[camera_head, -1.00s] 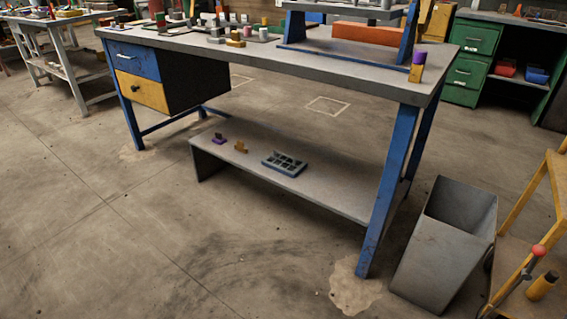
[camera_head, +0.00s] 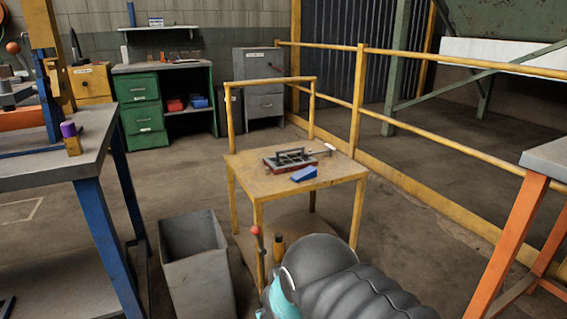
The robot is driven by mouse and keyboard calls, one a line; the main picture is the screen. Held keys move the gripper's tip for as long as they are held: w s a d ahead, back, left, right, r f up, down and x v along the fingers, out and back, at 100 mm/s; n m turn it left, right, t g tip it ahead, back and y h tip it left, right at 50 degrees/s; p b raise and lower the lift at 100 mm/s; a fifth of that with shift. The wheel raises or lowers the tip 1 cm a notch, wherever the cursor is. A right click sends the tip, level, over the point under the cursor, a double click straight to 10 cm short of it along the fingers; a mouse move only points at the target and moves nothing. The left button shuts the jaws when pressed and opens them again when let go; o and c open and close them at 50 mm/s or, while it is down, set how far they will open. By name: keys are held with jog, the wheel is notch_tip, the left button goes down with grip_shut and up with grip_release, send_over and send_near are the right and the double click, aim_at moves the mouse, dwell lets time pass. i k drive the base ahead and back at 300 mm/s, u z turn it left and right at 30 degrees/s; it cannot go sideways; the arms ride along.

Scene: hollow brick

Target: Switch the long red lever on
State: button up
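A lever with a round red knob (camera_head: 255,230) stands in front of the yellow table (camera_head: 250,180), near its front left leg. Its thin rod runs down from the knob, and its lower end is hard to make out. I cannot tell from this view whether it is on or off, or whether it is the long red lever. A dark grey ribbed part of my arm, with a teal patch, fills the bottom centre and hides the floor in front of the table. My gripper's fingers do not show.
A grey bin (camera_head: 195,262) stands left of the yellow table. A blue-legged workbench (camera_head: 50,155) is at the left, an orange-legged table (camera_head: 515,235) at the right. A yellow railing (camera_head: 450,125) runs behind. A black-and-yellow cylinder (camera_head: 279,249) sits near the knob.

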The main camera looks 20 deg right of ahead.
aim_at(255, 230)
jog(key=k, duration=0.65)
jog(key=z, duration=0.45)
jog(key=i, duration=1.35)
jog(key=u, duration=0.45)
